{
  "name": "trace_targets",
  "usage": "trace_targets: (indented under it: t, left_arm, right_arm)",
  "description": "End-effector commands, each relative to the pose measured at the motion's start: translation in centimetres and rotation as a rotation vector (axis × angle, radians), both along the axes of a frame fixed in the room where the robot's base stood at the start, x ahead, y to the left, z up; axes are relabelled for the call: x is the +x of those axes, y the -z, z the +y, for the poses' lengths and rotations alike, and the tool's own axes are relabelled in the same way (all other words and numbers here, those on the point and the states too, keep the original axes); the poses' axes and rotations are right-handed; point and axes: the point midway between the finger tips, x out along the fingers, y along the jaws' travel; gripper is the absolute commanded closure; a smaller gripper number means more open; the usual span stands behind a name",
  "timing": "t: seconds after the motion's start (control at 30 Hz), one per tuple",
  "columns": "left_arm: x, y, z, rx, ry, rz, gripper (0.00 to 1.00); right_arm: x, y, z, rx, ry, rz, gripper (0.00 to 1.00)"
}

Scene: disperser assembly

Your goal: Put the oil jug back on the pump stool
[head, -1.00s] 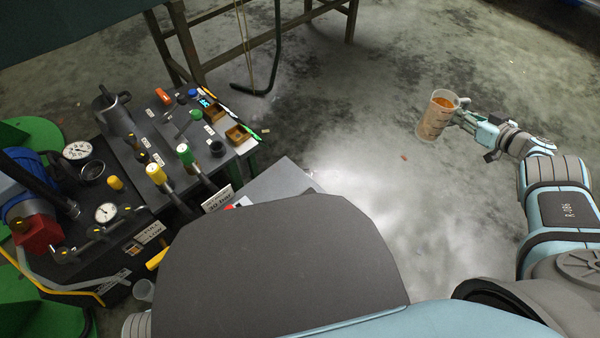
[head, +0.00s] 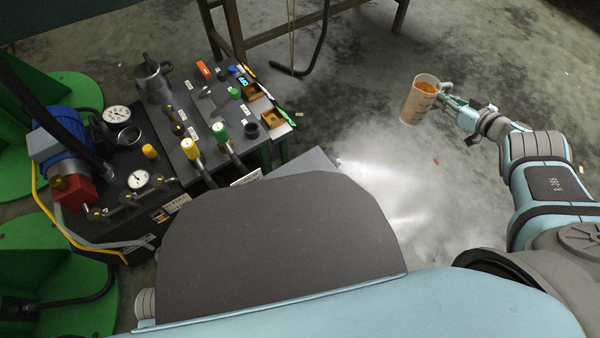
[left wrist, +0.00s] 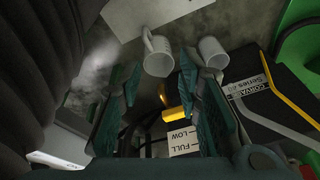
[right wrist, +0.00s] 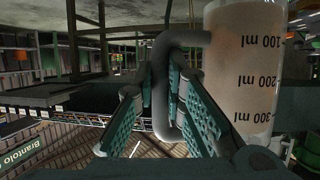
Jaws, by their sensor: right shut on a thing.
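The oil jug (head: 419,101) is a translucent measuring jug with orange oil in it, at the upper right of the head view above the floor. My right gripper (head: 459,107) is shut on its handle. In the right wrist view the jug (right wrist: 255,75) shows ml markings, and its handle passes between the fingers (right wrist: 166,85). My left gripper (left wrist: 158,90) is open and empty in the left wrist view; it is out of sight in the head view. I cannot make out for sure which surface is the pump stool; a grey slab (head: 312,163) is partly hidden behind my body.
The dark pump unit (head: 118,180) with gauges, valves and a blue motor stands at the left. A table frame (head: 290,36) stands at the back. Floor between unit and jug is open.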

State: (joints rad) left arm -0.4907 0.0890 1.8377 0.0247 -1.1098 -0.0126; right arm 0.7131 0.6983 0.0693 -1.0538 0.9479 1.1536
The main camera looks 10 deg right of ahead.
Motion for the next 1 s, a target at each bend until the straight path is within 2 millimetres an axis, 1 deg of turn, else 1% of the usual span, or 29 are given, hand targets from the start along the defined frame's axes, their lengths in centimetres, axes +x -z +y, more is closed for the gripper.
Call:
trace_targets:
  t: [0.07, 0.3, 0.43, 0.73, 0.93, 1.0]
  left_arm:
    - [-0.1, 0.0, 0.1, 0.000, -0.001, 0.005, 0.69]
    - [-0.7, 0.5, 0.3, 0.003, -0.005, 0.015, 0.69]
    - [-0.8, 0.9, 0.4, 0.004, -0.006, 0.016, 0.69]
    - [-1.0, 1.0, 0.4, 0.005, -0.007, 0.018, 0.69]
    - [-1.7, 1.2, 0.6, 0.006, -0.011, 0.029, 0.69]
    - [-1.7, 1.4, 0.7, 0.006, -0.011, 0.027, 0.69]
  right_arm:
    - [0.2, -0.1, 0.8, 0.004, -0.006, 0.000, 1.00]
    - [0.7, 0.4, 3.8, 0.004, -0.030, -0.002, 1.00]
    - [0.8, 0.8, 3.9, -0.004, -0.031, 0.001, 1.00]
    - [0.9, 1.0, 4.5, -0.009, -0.032, 0.003, 1.00]
    - [1.2, 1.0, 7.3, 0.001, -0.052, -0.001, 1.00]
    - [1.3, 1.2, 7.3, 0.000, -0.050, -0.002, 1.00]
